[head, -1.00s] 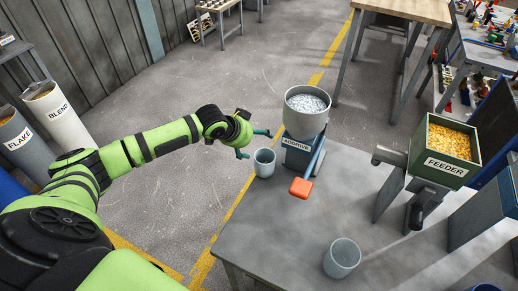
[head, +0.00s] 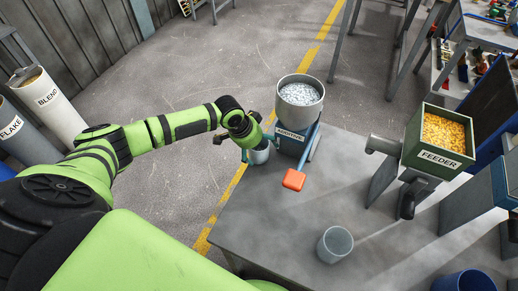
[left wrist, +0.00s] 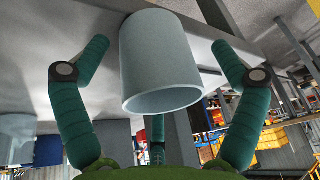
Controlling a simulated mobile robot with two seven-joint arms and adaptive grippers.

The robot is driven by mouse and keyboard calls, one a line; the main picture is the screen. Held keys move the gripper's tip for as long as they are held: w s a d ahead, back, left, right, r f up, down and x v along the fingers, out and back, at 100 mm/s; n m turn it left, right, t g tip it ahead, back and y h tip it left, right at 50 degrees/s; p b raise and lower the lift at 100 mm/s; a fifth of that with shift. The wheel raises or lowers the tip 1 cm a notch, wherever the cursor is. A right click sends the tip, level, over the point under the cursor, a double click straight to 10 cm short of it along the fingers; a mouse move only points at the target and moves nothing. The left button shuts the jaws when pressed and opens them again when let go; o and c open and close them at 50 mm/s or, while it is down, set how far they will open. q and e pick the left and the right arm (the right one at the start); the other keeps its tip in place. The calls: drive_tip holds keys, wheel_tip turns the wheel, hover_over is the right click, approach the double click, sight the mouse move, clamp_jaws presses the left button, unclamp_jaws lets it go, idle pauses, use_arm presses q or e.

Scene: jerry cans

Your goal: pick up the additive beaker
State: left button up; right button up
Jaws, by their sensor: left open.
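The additive beaker (head: 260,156) is a pale grey open cup at the table's left edge, just left of the dispenser labelled ADDITIVE (head: 292,140). In the head view my left gripper (head: 259,148) is at the beaker, with its teal fingers on either side and its wrist hiding part of the beaker. In the left wrist view the beaker (left wrist: 160,62) hangs rim-down in the picture between the open fingers. Gaps show between it and the two side fingers; a third finger shows behind below. My right gripper is not in view.
The additive hopper (head: 300,92) holds pale pellets, and its orange lever paddle (head: 294,180) sticks out over the table (head: 270,215). Another grey cup (head: 335,244) stands near the front. The FEEDER bin (head: 440,140) with yellow pellets is at right. The table's middle is clear.

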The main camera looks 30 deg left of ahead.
use_arm(q)
drive_tip(key=shift+w+f, duration=0.15)
drive_tip(key=shift+f, duration=0.15)
drive_tip(key=shift+r, duration=0.1)
drive_tip(key=shift+c, duration=0.8)
drive_tip(key=c, duration=1)
drive_tip(key=shift+c, duration=0.2)
